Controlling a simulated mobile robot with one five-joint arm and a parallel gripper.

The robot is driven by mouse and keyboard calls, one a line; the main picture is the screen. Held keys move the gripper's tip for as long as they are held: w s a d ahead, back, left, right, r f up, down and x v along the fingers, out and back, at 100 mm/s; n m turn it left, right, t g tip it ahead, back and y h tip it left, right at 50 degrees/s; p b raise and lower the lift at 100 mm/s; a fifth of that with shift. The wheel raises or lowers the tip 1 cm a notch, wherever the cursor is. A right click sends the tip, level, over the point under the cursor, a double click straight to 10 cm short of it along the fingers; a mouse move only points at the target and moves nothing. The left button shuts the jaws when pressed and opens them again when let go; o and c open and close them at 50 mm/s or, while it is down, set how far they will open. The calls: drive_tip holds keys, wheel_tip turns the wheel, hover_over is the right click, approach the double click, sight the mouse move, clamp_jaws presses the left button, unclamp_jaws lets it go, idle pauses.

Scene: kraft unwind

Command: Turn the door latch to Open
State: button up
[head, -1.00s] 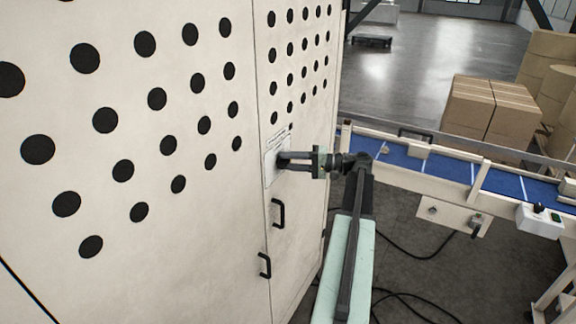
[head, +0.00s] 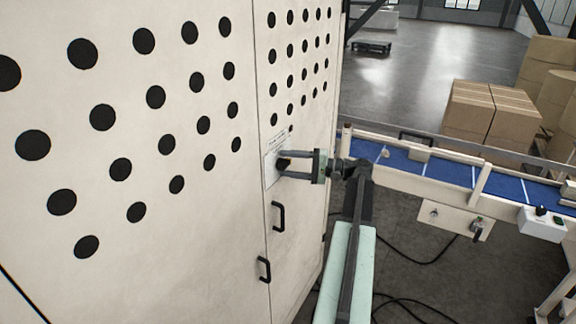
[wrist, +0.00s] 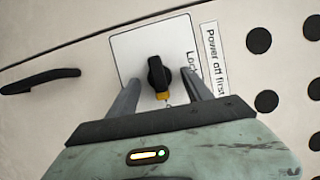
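The door latch (wrist: 157,72) is a black knob with a yellow tip on a white plate (wrist: 128,52) fixed to the cabinet door. In the wrist view its yellow tip points down toward my gripper's palm, and the partly covered word "Lock" is to its right. The latch also shows as a small dark spot in the head view (head: 284,164). My gripper (wrist: 158,82) is open, with one finger on each side of the knob and visible gaps between. In the head view my gripper (head: 283,165) reaches the door from the right.
A "Power off first" label (wrist: 214,60) is beside the plate. Black door handles (head: 279,215) (head: 264,269) are below the latch. A blue conveyor (head: 400,160) with a control box (head: 541,222) stands at right, near my arm. Cardboard boxes (head: 485,110) are behind it.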

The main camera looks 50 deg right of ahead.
drive_tip(key=o, duration=0.5)
drive_tip(key=s, duration=0.2)
drive_tip(key=s+d, duration=0.1)
drive_tip(key=s, duration=0.2)
drive_tip(key=shift+s+d, duration=0.25)
drive_tip(key=shift+s, duration=0.1)
idle(0.6)
